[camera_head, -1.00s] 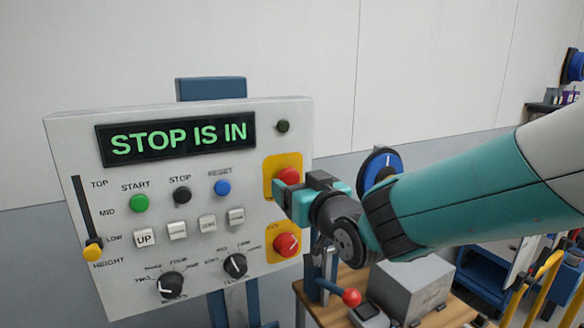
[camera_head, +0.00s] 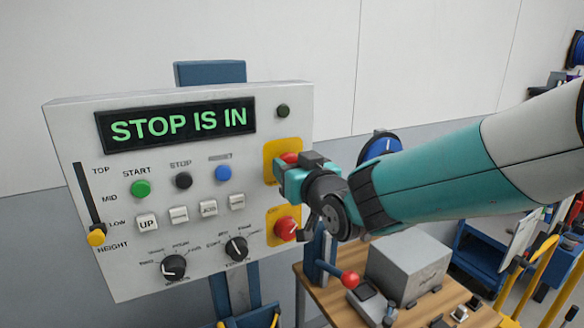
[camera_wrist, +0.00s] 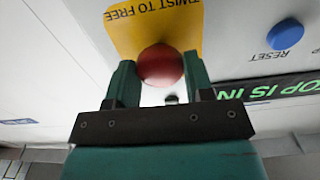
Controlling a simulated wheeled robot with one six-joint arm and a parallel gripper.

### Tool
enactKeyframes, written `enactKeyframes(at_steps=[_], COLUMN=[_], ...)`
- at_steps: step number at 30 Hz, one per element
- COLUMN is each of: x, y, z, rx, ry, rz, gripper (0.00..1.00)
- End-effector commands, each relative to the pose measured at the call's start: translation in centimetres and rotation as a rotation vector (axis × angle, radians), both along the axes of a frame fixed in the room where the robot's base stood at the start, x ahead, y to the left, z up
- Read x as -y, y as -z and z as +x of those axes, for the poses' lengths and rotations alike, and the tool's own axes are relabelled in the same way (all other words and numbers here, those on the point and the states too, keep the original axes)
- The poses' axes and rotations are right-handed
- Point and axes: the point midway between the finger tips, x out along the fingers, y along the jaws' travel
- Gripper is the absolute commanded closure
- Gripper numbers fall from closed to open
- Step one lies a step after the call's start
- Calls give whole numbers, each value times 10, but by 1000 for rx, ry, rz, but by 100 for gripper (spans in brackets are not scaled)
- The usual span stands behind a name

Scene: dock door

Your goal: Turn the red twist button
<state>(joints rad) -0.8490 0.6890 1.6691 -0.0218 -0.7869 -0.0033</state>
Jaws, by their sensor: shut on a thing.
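The red twist button (camera_head: 290,157) sits on the upper yellow plate (camera_head: 270,149) at the panel's right edge. It is partly hidden behind my gripper (camera_head: 281,174) in the head view. In the wrist view the button (camera_wrist: 160,65) is between the two green fingers of my gripper (camera_wrist: 160,80), which is shut on it. The yellow plate (camera_wrist: 130,30) there reads "TWIST TO FREE", upside down. The display (camera_head: 178,126) on the panel reads "STOP IS IN".
A second red knob (camera_head: 286,229) on a yellow plate sits just below my gripper. The grey panel (camera_head: 75,125) also holds coloured buttons, white keys, dials and a slider. A bench (camera_head: 325,297) with a grey box (camera_head: 408,268) and a red-knobbed lever (camera_head: 350,280) stands at lower right.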

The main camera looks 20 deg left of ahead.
Motion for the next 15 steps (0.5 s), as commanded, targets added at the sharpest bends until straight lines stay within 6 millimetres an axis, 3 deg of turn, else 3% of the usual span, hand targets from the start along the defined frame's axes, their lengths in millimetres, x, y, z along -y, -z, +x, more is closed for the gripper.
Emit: enactKeyframes(at_steps=[15], x=[1], y=[6], z=[1], rx=[-228], ry=[1], rz=[201], gripper=[76])
